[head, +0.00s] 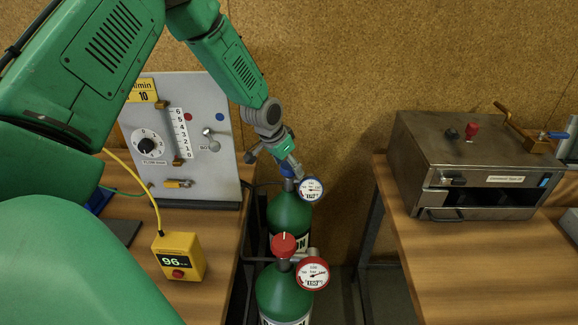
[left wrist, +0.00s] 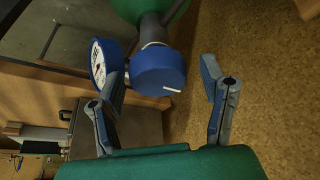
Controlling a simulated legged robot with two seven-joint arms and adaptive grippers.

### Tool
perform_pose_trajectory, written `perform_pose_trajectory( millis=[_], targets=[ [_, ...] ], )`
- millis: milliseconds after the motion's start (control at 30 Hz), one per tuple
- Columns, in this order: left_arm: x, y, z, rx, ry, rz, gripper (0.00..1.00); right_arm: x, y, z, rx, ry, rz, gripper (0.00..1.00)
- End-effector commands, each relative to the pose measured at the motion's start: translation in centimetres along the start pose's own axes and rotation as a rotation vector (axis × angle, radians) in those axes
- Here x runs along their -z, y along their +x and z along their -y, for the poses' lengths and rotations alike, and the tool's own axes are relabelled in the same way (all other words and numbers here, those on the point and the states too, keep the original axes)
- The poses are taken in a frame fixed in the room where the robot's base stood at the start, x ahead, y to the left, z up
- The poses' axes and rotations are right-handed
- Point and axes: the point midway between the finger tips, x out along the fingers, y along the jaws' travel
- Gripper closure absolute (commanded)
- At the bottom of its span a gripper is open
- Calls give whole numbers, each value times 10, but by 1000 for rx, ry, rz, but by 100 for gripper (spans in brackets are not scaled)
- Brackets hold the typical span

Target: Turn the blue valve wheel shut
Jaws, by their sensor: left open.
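The blue valve wheel (left wrist: 160,72) shows in the left wrist view on the neck of a green cylinder, with a white mark on its rim. A blue-rimmed gauge (left wrist: 102,62) sits beside it. In the head view the wheel (head: 287,171) is mostly hidden by my left gripper (head: 275,163), above the rear green cylinder (head: 290,213). My left gripper (left wrist: 162,82) is open. In the wrist view its fingers appear on either side of the wheel, with gaps showing; how deep they reach is unclear. My right gripper is not in view.
A second green cylinder (head: 284,294) with a red wheel (head: 284,245) and red gauge (head: 312,274) stands in front. A flowmeter panel (head: 205,165) and yellow meter box (head: 179,257) are on the left bench. A metal machine (head: 470,160) stands on the right bench (head: 440,260).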

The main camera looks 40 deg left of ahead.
Motion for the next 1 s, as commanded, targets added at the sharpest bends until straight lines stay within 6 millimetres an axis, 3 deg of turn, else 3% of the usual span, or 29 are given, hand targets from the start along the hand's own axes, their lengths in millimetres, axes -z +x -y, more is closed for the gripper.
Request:
perform_pose_trajectory(
  millis=[233, 500, 700, 1000],
  targets=[
    [3, -20, 0, 2, 0, -6, 35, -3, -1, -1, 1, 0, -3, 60],
    [3, -76, 1, 1, 1, -5, 35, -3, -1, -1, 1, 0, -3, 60],
    [2, -106, 2, -1, 0, 1, 35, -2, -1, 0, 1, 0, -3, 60],
    [1, -116, 2, -2, -1, 4, 35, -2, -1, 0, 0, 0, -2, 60]
  ],
)
